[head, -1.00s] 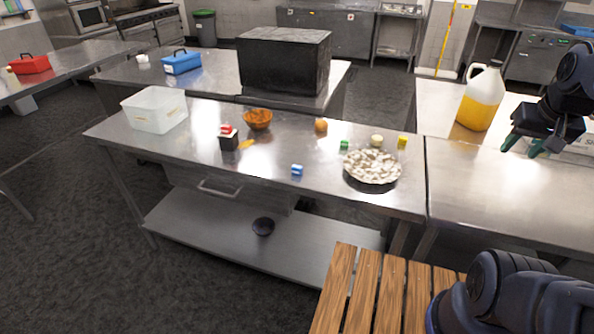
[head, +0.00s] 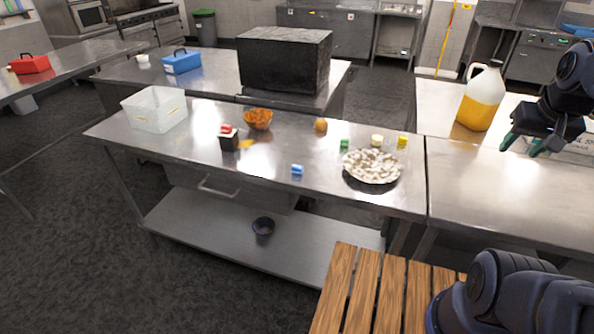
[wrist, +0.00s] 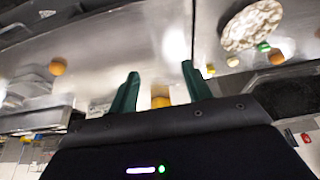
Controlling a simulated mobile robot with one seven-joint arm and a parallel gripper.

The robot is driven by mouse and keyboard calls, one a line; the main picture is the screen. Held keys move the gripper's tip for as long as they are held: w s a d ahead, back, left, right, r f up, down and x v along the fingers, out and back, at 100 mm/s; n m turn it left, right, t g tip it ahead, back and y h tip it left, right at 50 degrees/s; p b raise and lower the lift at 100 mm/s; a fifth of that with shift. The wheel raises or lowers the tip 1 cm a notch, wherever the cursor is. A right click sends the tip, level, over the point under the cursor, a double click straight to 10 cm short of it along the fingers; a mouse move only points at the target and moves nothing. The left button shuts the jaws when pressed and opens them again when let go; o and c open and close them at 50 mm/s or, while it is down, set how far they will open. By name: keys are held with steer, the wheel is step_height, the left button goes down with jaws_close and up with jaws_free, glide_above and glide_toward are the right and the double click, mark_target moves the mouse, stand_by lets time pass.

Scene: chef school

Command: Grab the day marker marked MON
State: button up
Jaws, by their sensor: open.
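Small coloured blocks lie on the middle steel table in the head view: a blue one (head: 297,170) near the front edge, a green one (head: 344,144) and a yellow one (head: 402,141) behind the plate. They may be day markers, but no lettering is readable, so I cannot tell which is marked MON. My gripper (head: 523,147) is high at the right, over the right-hand table and apart from the blocks. Its green fingers are open, with nothing held between them. The wrist view shows the spread fingers (wrist: 160,72) with the table behind.
A patterned round plate (head: 372,167), an orange bowl (head: 258,118), a dark red-topped item (head: 228,138) and a clear bin (head: 157,112) stand on the middle table. A yellow-filled jug (head: 481,98) is left of my gripper. A slatted wooden surface (head: 370,290) is in front.

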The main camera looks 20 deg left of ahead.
steer(key=w+a+n+g, duration=0.1)
steer(key=w+a+n, duration=0.2)
steer(key=w+a, duration=0.45)
steer(key=w+a+n+g+h, duration=0.1)
steer(key=w+a+n+g, duration=0.2)
steer(key=a, duration=0.7)
steer(key=w+a+n, duration=0.3)
steer(key=w+a, duration=0.3)
steer(key=a, duration=0.2)
steer(key=n+h, duration=0.4)
steer(key=n, duration=0.5)
glide_toward(297, 166)
steer(key=shift+g, duration=0.4)
steer(key=shift+w+x, duration=0.1)
steer(key=shift+x, duration=2.1)
steer(key=shift+w+x, duration=0.15)
steer(key=shift+x, duration=2.05)
steer(key=shift+y, duration=0.3)
steer(key=c, duration=1.1)
steer(key=shift+o, duration=0.2)
steer(key=shift+r, duration=0.1)
